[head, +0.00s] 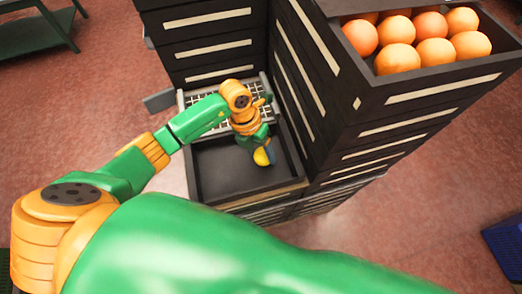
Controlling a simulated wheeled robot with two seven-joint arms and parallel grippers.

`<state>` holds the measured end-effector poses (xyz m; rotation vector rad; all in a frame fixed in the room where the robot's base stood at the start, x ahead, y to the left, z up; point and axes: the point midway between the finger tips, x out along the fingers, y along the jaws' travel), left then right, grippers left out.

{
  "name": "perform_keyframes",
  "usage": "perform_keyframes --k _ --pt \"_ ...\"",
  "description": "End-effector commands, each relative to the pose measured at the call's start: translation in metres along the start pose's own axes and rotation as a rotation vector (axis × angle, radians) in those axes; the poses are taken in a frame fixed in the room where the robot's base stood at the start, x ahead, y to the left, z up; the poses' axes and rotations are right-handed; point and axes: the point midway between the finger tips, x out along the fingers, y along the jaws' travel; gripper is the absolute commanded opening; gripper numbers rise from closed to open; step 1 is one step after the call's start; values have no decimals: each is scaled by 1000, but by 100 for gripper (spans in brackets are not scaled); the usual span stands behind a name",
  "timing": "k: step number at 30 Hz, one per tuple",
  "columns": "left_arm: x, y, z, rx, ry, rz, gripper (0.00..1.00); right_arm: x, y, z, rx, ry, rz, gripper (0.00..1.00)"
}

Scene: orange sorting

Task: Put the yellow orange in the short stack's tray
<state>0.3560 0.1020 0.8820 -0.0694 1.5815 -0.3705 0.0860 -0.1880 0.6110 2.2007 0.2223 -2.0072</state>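The yellow orange (262,157) shows at the fingertips of my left gripper (263,148), partly covered by it. One dark finger lies along the orange's right side; the other finger is hidden, so I cannot tell whether the grip is closed on it. The gripper points down into the black tray (215,180) on top of the short stack, toward its right side. I cannot tell whether the orange touches the tray floor. The rest of the visible tray floor is bare. My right gripper is not in view.
A tall black crate stack (350,110) stands right of the tray, its top crate full of oranges (397,58). Another tall stack (210,42) stands behind. A white wire grid (205,118) lies at the tray's back edge. A green table (35,35) is far left; red floor is open at left.

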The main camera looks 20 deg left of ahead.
Motion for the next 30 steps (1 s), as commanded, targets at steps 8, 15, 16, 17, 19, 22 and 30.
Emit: perform_keyframes --k 8,15,16,17,19,22,30 --pt "0 0 0 -1 0 0 95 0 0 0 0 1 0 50" --pt "-9 0 1 -1 -3 0 95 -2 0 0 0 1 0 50" --pt "-14 -1 1 -1 -4 -1 95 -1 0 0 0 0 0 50" --pt "-20 0 2 0 -5 0 95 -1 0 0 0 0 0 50" --pt "-37 0 2 1 -7 2 95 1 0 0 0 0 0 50" --pt "-65 0 1 2 -7 2 95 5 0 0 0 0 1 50" --pt "-117 0 0 0 -2 0 95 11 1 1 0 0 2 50"
